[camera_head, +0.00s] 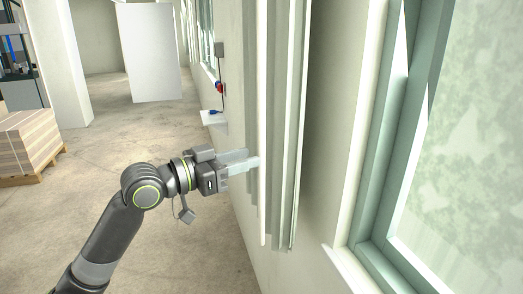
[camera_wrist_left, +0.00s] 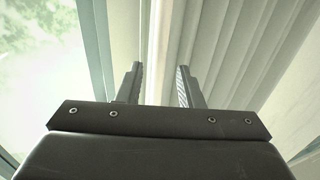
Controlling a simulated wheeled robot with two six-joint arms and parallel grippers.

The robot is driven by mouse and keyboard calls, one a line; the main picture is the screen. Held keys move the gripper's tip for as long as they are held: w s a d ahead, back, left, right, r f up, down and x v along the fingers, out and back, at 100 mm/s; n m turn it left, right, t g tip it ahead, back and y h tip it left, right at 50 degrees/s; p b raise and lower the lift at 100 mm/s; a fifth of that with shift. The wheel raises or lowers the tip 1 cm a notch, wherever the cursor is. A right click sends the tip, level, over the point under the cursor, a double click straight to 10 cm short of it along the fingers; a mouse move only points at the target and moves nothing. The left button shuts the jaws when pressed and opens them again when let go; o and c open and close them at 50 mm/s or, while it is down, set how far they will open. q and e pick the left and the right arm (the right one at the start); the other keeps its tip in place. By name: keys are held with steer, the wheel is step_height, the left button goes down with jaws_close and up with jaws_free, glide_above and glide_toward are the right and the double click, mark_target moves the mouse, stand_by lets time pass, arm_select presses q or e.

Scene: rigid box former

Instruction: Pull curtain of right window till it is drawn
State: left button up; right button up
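The curtain (camera_head: 278,90) hangs bunched in pale vertical folds on the wall, left of the right window (camera_head: 460,140). The window glass is uncovered in the head view. My left gripper (camera_head: 250,160) is at the curtain's near-left side, fingertips at its pale leading edge. In the left wrist view the two fingers (camera_wrist_left: 160,85) are apart, and a pale vertical strip of the curtain (camera_wrist_left: 159,40) shows between or just beyond them. I cannot tell whether they touch it. The window (camera_wrist_left: 35,60) shows at the left there. My right gripper is out of view.
The window frame and sill (camera_head: 345,265) stick out at the right. A small wall shelf (camera_head: 214,118) with a red and blue item is farther along the wall. A pallet of boxes (camera_head: 28,140) stands at the left. The floor (camera_head: 130,135) between is clear.

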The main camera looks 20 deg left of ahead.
arm_select(q)
steer(key=shift+p+x, duration=0.65)
steer(key=shift+x, duration=1.75)
steer(key=shift+d, duration=0.1)
jaws_close()
